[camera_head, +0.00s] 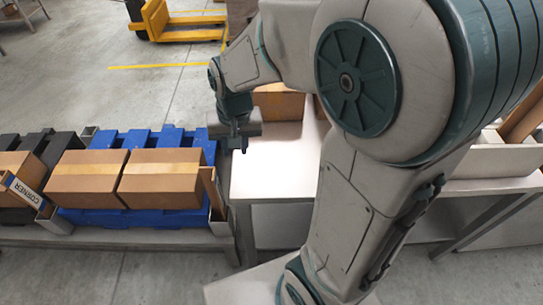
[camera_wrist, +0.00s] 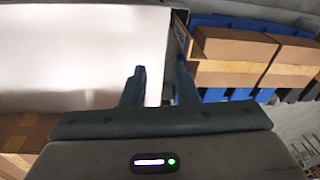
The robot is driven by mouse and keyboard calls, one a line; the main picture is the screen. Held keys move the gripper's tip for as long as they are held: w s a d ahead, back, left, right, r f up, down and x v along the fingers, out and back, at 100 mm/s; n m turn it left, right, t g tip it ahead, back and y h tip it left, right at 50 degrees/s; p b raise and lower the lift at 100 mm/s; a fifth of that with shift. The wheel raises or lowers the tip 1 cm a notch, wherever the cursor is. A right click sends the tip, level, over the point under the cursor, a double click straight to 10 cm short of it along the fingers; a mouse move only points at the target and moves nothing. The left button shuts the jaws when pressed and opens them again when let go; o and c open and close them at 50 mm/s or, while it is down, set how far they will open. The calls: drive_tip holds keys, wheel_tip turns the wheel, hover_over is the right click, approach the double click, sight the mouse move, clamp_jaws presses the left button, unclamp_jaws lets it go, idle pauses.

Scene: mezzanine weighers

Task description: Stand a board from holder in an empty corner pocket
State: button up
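My gripper (camera_head: 243,146) is above the left edge of the white table; in the wrist view its two fingers (camera_wrist: 160,88) are apart with nothing between them. A brown board (camera_head: 212,188) stands upright in the pale pocket (camera_head: 219,222) at the near right corner of the blue pallet (camera_head: 105,217). The board also shows in the wrist view (camera_wrist: 187,42), beyond the fingers and apart from them. Another pocket (camera_head: 55,221), by a "CORNER" sign (camera_head: 24,192), shows no clear board. A pale holder (camera_head: 490,155) with brown boards (camera_head: 522,118) is at the right, partly behind my arm.
Two taped cartons (camera_head: 88,178) (camera_head: 160,178) lie on the blue pallet. A black pallet with a carton (camera_head: 22,168) is at the far left. Another carton (camera_head: 278,103) stands at the back of the white table (camera_head: 272,180), whose visible top is otherwise clear. A yellow pallet truck (camera_head: 185,25) is behind.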

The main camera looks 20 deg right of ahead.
drive_tip(key=s+d+r+n+t, duration=0.1)
drive_tip(key=s+d+r, duration=0.4)
drive_tip(key=s, duration=0.5)
drive_tip(key=shift+s+d+n+h, duration=0.2)
drive_tip(key=shift+n+h, duration=0.1)
drive_tip(key=shift+n, duration=0.2)
drive_tip(key=shift+d, duration=0.1)
